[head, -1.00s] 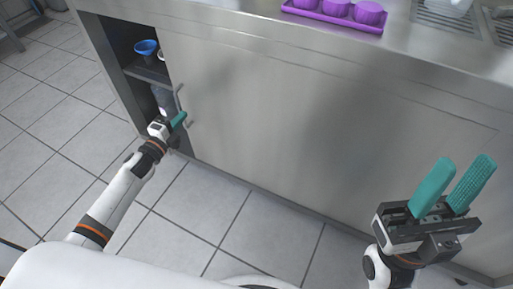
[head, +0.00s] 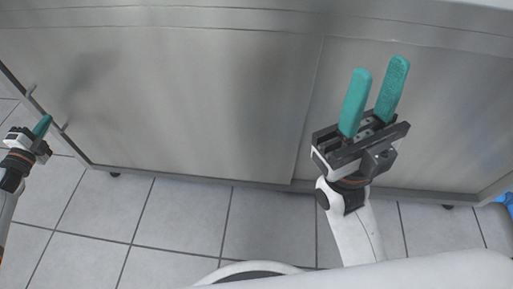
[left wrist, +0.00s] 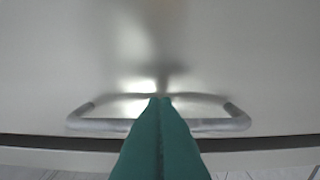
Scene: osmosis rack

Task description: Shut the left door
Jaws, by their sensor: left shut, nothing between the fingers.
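The left door (head: 190,100) is a flat grey metal panel filling the left and middle of the head view. Its bar handle (left wrist: 90,124) crosses the left wrist view; an end of it shows in the head view (head: 31,89). My left gripper (head: 44,122) is at this handle by the left picture edge. Its teal fingers (left wrist: 160,98) are shut with nothing between them and cover the middle of the bar. I cannot tell whether they touch it. My right gripper (head: 378,66) is open and empty before the right panel (head: 450,120).
The steel counter edge (head: 240,14) runs along the top. Clear tiled floor (head: 180,210) lies in front of the cabinet. A blue object (head: 506,200) shows at the right edge.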

